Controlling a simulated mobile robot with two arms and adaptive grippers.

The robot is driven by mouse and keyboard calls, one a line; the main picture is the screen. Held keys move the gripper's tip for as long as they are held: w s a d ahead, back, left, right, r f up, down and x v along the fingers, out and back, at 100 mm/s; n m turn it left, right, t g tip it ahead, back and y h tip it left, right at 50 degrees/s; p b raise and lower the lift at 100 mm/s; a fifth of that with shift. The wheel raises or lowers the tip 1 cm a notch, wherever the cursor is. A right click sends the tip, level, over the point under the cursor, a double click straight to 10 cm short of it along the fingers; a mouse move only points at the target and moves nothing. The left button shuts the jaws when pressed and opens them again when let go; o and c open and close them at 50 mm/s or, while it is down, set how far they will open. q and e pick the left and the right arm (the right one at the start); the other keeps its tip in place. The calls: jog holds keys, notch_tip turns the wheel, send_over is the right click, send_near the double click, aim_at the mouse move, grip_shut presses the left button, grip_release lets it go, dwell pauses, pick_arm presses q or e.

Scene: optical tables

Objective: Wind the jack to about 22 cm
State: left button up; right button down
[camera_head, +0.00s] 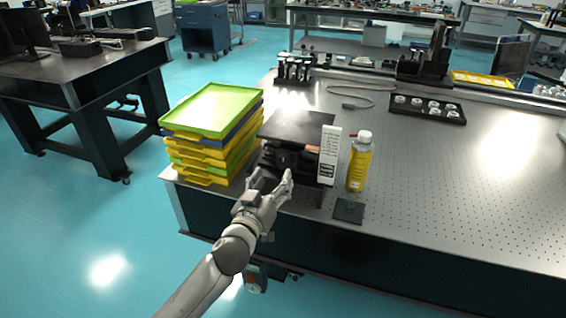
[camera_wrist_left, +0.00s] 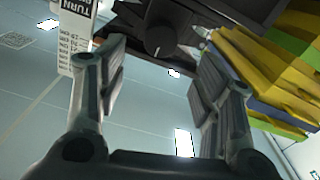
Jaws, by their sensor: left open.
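The jack, a black lab jack with a flat dark top plate (camera_head: 300,127), stands near the front left corner of the optical table. A white scale card with printed text (camera_head: 329,155) stands upright at its right side; the card also shows in the left wrist view (camera_wrist_left: 76,35). My left gripper (camera_head: 272,180) is in front of the jack, open and empty. In the left wrist view the jack's round dark knob (camera_wrist_left: 158,42) lies ahead, between and beyond the open fingers, apart from them. My right gripper does not show.
A stack of green, yellow and blue trays (camera_head: 215,115) stands close to the jack's left. A yellow bottle with a white cap (camera_head: 360,162) and a small dark pad (camera_head: 349,210) are at its right. The perforated tabletop (camera_head: 450,190) further right is mostly clear.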

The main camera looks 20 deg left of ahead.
aim_at(283, 162)
pick_arm(q)
jog(key=w, duration=0.8)
jog(key=shift+w+d+p, duration=0.1)
jog(key=shift+w+p, duration=0.1)
jog(key=shift+p, duration=0.1)
jog(key=c, duration=1)
jog(key=shift+m, duration=0.4)
